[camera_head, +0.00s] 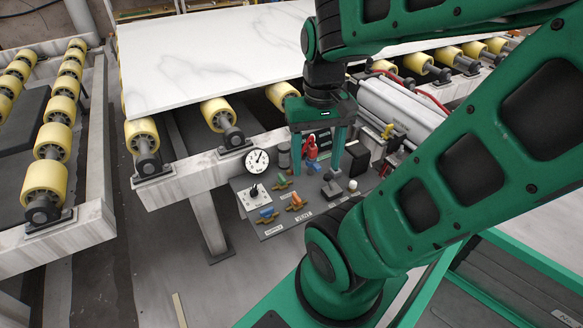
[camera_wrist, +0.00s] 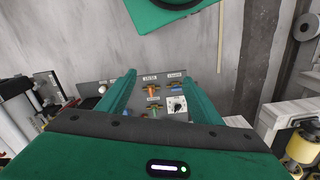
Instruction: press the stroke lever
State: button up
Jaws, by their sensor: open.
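A dark control panel (camera_head: 250,222) stands below the slab's front edge and carries several small valves and levers. I cannot read a stroke label, so I cannot tell for sure which is the stroke lever. A small dark lever (camera_head: 330,186) sits at the panel's right side, beside a white knob (camera_head: 352,185). My gripper (camera_head: 316,174) is open and empty, pointing down over the panel, its fingers apart. A red part (camera_head: 311,148) shows between the fingers. In the wrist view the panel lies beyond my open gripper (camera_wrist: 158,76); its near part is hidden by my gripper.
An orange valve handle (camera_head: 296,200), a blue one (camera_head: 267,212) and a white plate with a black knob (camera_head: 254,194) are on the panel. A round gauge (camera_head: 257,161) stands behind. A white stone slab (camera_head: 200,60) rests on yellow rollers (camera_head: 216,112).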

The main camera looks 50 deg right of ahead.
aim_at(327, 177)
jog(key=u, duration=0.8)
jog(key=k, duration=1.4)
jog(key=z, duration=0.85)
jog(key=i, duration=1)
jog(key=u, duration=0.05)
